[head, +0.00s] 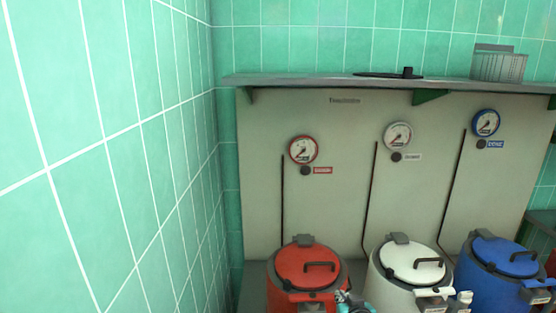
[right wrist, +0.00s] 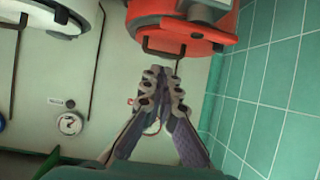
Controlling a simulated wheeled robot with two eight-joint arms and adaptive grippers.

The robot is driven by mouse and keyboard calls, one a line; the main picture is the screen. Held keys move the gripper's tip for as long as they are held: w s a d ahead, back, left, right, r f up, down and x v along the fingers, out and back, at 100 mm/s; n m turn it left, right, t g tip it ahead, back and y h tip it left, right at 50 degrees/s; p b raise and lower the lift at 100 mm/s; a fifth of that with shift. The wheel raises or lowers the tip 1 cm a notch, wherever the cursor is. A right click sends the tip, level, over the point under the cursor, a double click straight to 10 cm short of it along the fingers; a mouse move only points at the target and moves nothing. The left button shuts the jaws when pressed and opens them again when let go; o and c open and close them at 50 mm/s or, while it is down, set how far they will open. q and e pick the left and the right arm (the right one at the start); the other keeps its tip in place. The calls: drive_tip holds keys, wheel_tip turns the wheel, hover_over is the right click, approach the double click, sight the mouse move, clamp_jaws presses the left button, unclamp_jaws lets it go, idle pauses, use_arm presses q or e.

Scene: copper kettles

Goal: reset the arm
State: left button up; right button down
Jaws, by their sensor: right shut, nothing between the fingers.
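My right gripper (head: 348,298) shows at the bottom edge of the head view, in front of the gap between the red kettle (head: 306,265) and the white kettle (head: 410,262). In the right wrist view, which looks upside down, my right gripper (right wrist: 163,80) has its fingers together with nothing between them. The red kettle (right wrist: 172,22) is just past the fingertips there, with its dark lid handle (right wrist: 163,52) close to them. I cannot tell whether they touch. My left gripper is in neither view.
A blue kettle (head: 497,262) stands at the right. Behind the kettles, a pale panel (head: 335,210) carries red, white and blue gauges. A shelf (head: 330,82) above it holds a flat dark lid (head: 390,75) and a metal rack (head: 498,66). A green tiled wall (head: 110,150) closes the left side.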

drive_tip(key=s+f+g, duration=0.1)
drive_tip(key=s+g, duration=0.4)
drive_tip(key=s, duration=1.9)
drive_tip(key=shift+f, duration=0.2)
drive_tip(key=shift+w, duration=0.15)
